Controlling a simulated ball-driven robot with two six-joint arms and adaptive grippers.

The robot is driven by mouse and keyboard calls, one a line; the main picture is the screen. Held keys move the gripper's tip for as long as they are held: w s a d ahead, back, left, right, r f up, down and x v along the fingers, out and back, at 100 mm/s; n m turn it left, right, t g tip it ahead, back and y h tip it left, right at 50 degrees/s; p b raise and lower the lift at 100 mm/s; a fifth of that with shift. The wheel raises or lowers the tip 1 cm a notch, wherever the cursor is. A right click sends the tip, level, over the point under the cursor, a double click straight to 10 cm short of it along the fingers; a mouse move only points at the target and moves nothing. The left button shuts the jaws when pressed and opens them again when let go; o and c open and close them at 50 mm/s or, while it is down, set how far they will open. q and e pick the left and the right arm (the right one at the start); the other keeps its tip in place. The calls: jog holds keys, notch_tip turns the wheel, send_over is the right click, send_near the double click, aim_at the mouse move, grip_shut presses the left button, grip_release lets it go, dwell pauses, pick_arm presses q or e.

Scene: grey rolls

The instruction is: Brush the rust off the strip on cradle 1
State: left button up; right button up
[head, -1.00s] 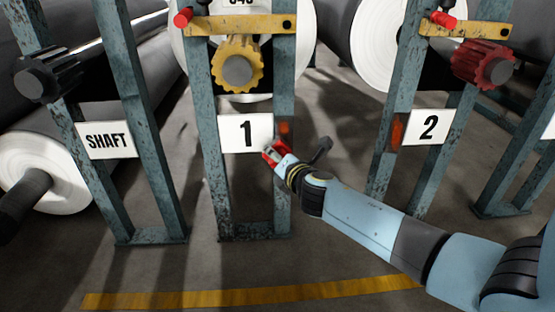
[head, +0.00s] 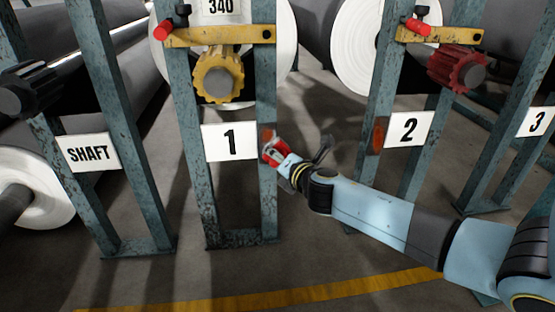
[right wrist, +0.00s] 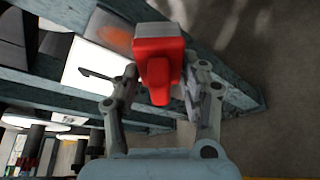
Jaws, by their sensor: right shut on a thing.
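Cradle 1 (head: 180,140) is a worn blue-green steel frame with a white sign reading 1 (head: 229,142). An orange-brown rust patch (head: 267,136) shows on its right post, beside the sign; it also shows in the right wrist view (right wrist: 112,37). My right gripper (head: 285,163) is shut on a red brush (right wrist: 158,62), whose head is close to the post just below the rust. I cannot tell whether the brush touches the post. Part of the rust is hidden behind the brush in the head view. My left gripper is not in view.
A yellow gear (head: 217,76) and a yellow bar (head: 225,37) sit above the sign. Cradle 2 (head: 383,85) stands to the right with its own rust patch (head: 378,135) and a red gear (head: 455,69). The shaft stand (head: 117,130) is left. Floor in front is open, with a yellow line (head: 250,299).

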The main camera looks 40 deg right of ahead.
jog(key=shift+w+a, duration=1.05)
jog(key=shift+a, duration=0.7)
jog(key=shift+s+d+r+p, duration=0.25)
jog(key=shift+s+d+r, duration=0.1)
jog(key=shift+d, duration=0.25)
jog(key=shift+s+d+r+p, duration=0.25)
jog(key=shift+s+d+r, duration=0.1)
jog(key=shift+d, duration=0.25)
jog(key=shift+s+d+r+p, duration=0.25)
jog(key=shift+s+d, duration=0.1)
jog(key=shift+d, duration=0.25)
jog(key=shift+a+r+p, duration=0.1)
jog(key=shift+r+p, duration=0.85)
jog(key=shift+w+a+f, duration=0.1)
jog(key=shift+w+a, duration=0.1)
jog(key=shift+a, duration=0.1)
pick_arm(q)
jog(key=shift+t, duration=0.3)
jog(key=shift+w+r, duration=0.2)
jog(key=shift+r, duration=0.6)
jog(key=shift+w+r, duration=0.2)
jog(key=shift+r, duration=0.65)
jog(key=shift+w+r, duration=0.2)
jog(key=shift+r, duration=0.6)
pick_arm(e)
jog(key=shift+w+a, duration=0.5)
jog(key=shift+a, duration=0.15)
jog(key=shift+w+a, duration=0.45)
jog(key=shift+a, duration=0.2)
